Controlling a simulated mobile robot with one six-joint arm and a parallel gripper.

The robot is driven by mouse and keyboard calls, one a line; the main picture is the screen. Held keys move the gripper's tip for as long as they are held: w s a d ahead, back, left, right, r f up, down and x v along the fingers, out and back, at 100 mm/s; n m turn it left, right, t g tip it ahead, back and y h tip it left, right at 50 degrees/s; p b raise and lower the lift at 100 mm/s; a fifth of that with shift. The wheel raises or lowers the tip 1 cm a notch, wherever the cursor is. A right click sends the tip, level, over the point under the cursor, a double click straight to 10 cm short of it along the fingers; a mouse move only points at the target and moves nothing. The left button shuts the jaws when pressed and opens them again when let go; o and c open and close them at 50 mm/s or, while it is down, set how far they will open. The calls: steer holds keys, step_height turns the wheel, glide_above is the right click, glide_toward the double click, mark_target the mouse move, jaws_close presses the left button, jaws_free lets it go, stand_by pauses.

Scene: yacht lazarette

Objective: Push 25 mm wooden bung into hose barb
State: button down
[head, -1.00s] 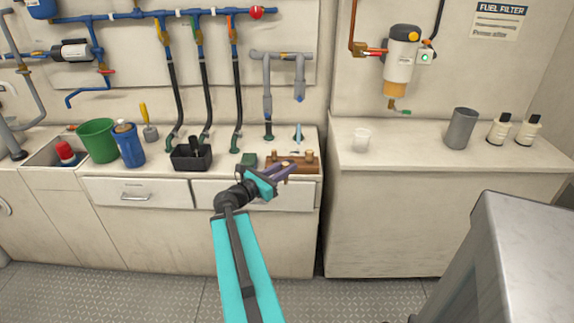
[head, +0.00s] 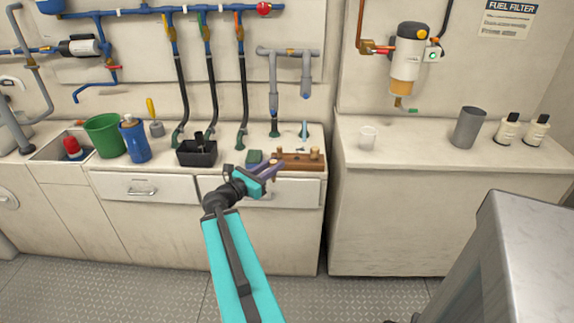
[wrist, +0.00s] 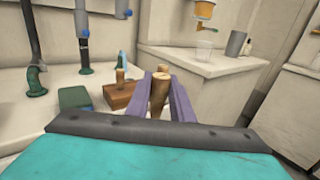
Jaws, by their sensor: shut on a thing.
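My gripper (head: 276,166) is shut on a tapered wooden bung (wrist: 157,96), which stands roughly upright between its purple fingers in the wrist view. The wooden rack (head: 298,165) lies just beyond the fingers on the counter, with other bungs in it; it also shows in the wrist view (wrist: 121,98), behind and left of the held bung. Several green fittings stand at the back of the counter, one (wrist: 36,80) at the left of the wrist view under a black hose. I cannot tell which fitting is the hose barb. The fingers hide part of the held bung.
A green block (head: 255,157) and a black bin (head: 197,153) sit left of the rack. A blue bottle (head: 134,140) and green bucket (head: 105,136) stand farther left. Grey pipes (head: 273,82) hang above the rack. A clear cup (head: 367,137) stands on the right counter.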

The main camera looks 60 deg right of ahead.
steer(key=w+a+n+t, duration=0.5)
steer(key=w+a+t, duration=0.3)
steer(key=w+a, duration=1.65)
steer(key=w+a+f+n+t+y, duration=0.1)
steer(key=w+a+n+t, duration=0.2)
steer(key=a, duration=1.4)
steer(key=w+a+n+t+y, duration=0.2)
steer(key=w+a+n+t, duration=0.1)
steer(key=a, duration=1.4)
steer(key=shift+w+a+f+t, duration=0.15)
steer(key=shift+w+f+t, duration=0.2)
steer(key=shift+w+t, duration=0.65)
steer(key=shift+s+a+t, duration=0.1)
steer(key=shift+t, duration=0.2)
